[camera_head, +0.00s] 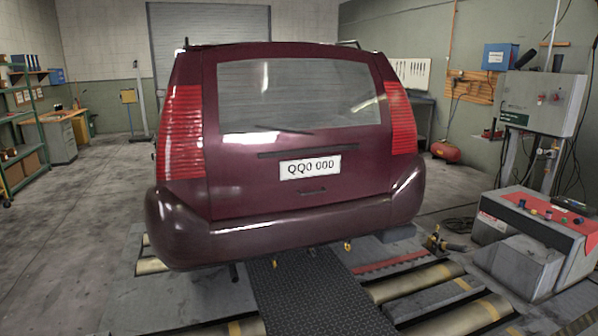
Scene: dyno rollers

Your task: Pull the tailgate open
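A dark red car stands with its rear toward me in the head view. Its tailgate (240,165) is closed, with a large rear window, a wiper and a licence plate (310,167) reading "QQ0 000". A small dark handle (312,191) sits below the plate, just above the bumper (290,222). A long dark trim strip runs above the plate. Neither of my grippers is in view.
The car stands on a roller platform with a dark tread plate (310,295) in the middle and metal rollers (465,318) beside it. A red and grey machine (535,235) stands at the right. Shelves (22,130) are at the far left. The floor at left is clear.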

